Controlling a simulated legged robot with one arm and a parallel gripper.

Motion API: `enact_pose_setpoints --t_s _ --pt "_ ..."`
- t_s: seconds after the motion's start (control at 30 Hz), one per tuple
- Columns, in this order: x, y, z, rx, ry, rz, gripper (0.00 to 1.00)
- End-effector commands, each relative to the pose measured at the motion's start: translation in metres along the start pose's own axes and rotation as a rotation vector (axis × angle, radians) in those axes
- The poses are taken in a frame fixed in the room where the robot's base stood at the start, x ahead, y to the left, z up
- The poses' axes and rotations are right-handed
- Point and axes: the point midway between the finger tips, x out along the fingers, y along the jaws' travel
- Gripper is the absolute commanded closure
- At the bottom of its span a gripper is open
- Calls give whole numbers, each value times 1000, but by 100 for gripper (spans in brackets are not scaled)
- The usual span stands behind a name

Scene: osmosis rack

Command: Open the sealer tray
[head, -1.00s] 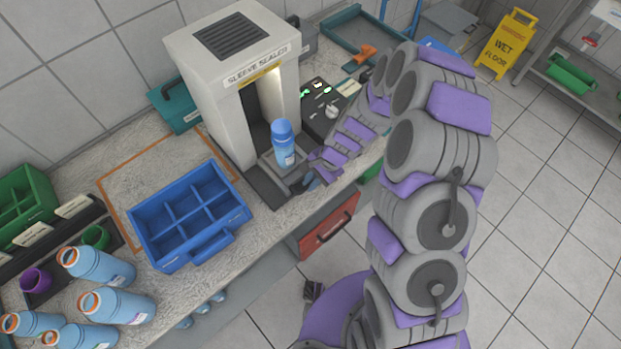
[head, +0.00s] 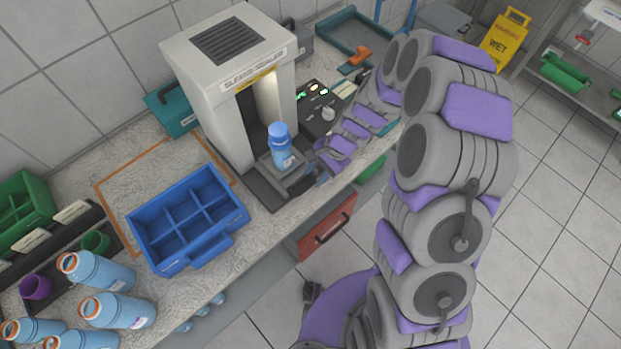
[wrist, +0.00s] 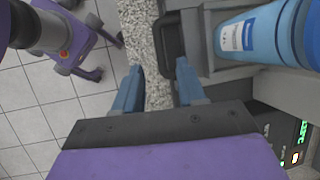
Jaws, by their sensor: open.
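The white sleeve sealer (head: 212,103) stands on the counter with a grey tray (head: 291,183) at its opening. A blue bottle (head: 280,147) stands upright on the tray; it also shows large at the upper right of the wrist view (wrist: 265,34). The tray's dark handle (wrist: 172,28) projects over the speckled counter edge in the wrist view. My gripper (wrist: 158,66) is open, its two blue fingers pointing toward the handle. The right finger is close to the handle; I cannot tell if they touch.
A blue divided crate (head: 190,222) sits left of the sealer, with several bottles (head: 118,310) at lower left. A control panel (head: 318,108) is right of the sealer. A red drawer (head: 326,226) is below the counter. Tiled floor lies open at right.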

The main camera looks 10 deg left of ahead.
Motion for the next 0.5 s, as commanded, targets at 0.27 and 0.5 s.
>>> enact_pose_setpoints --t_s 0.27,0.5 --pt "-65 -2 -1 0 6 -3 60" --pt "-104 -2 -2 0 6 -2 60"
